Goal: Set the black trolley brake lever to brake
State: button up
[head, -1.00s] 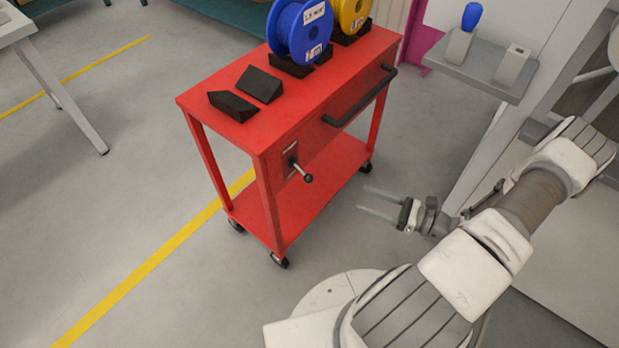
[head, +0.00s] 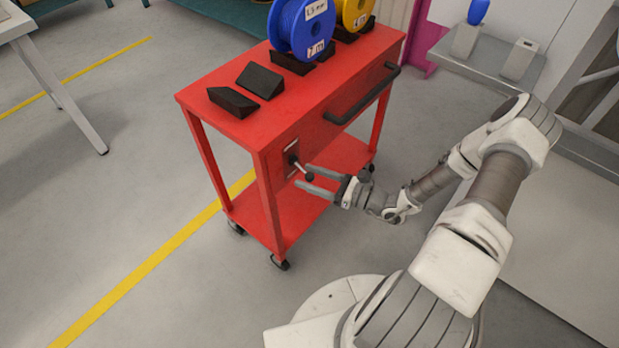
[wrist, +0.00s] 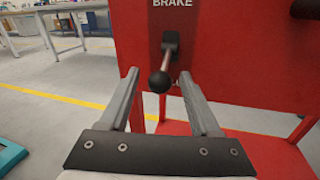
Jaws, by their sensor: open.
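The red trolley (head: 200,95) stands left of my arm. In the wrist view the lever (wrist: 170,55) has a grey shaft and a black ball knob, pointing down below the word BRAKE (wrist: 172,4). Lettering lower on the panel is mostly hidden by the lever and fingers. My gripper (head: 308,178) is open and empty, its fingers at the knob. In the wrist view the knob shows between the two fingertips (wrist: 160,80), and I cannot tell whether they touch it.
A blue reel (head: 300,28) and a yellow reel (head: 354,12) rest on the trolley top beside black wedge blocks (head: 260,80). A black push handle (head: 362,95) juts from the trolley's side. A grey shelf (head: 490,65) stands at the right.

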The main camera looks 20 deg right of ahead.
jog(key=shift+w+a, duration=0.1)
jog(key=shift+c, duration=0.3)
grip_shut()
dwell(1.2)
